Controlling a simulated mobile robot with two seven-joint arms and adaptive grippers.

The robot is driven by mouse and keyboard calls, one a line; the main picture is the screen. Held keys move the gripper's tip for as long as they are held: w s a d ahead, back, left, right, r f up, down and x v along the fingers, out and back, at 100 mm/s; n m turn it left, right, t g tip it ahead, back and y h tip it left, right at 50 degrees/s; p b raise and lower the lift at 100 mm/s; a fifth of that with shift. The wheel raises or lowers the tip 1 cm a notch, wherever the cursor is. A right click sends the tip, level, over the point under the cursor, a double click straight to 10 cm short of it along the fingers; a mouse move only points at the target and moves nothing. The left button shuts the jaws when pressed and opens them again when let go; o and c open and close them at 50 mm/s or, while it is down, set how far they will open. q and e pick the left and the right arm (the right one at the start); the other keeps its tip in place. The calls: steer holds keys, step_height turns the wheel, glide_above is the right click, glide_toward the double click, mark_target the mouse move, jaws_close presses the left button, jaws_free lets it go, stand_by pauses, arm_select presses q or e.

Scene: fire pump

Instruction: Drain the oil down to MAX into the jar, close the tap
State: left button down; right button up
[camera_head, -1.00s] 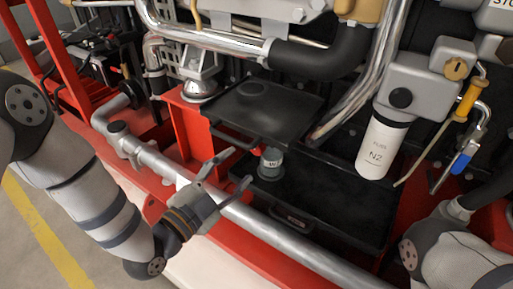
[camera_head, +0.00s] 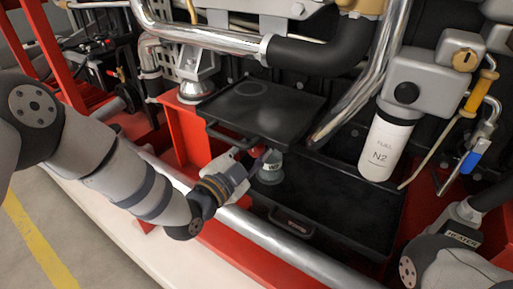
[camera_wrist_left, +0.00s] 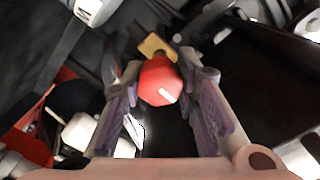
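In the head view my left gripper (camera_head: 246,163) is under the front edge of the upper black tray, at a red knob (camera_head: 259,152). In the left wrist view the red knob (camera_wrist_left: 160,82) lies between my two fingers, with a brass-coloured piece (camera_wrist_left: 155,45) behind it. I cannot tell whether the finger pads press on the knob. A small grey jar (camera_head: 270,170) stands upright just right of the gripper, over the lower black tray. Its oil level is too small to tell. My right gripper is out of view; only my right arm shows at lower right.
The upper black tray (camera_head: 266,113) overhangs the jar. The lower black tray (camera_head: 340,205) is bare to the right. A silver rail (camera_head: 285,247) runs along the front. A white N2 cylinder (camera_head: 385,148) and a blue-handled lever (camera_head: 470,163) are at right.

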arm_select(q)
steer(key=shift+n, duration=0.3)
steer(key=n+p, duration=0.1)
steer(key=n, duration=0.2)
steer(key=shift+r+n+p, duration=0.1)
steer(key=shift+n+p, duration=0.2)
steer(key=shift+n, duration=0.1)
steer(key=n, duration=0.4)
steer(key=shift+n+p, duration=0.3)
steer(key=shift+p, duration=0.05)
steer(key=n, duration=0.4)
steer(key=shift+a, duration=0.1)
steer(key=shift+n, duration=2.4)
steer(key=c, duration=1.2)
jaws_free()
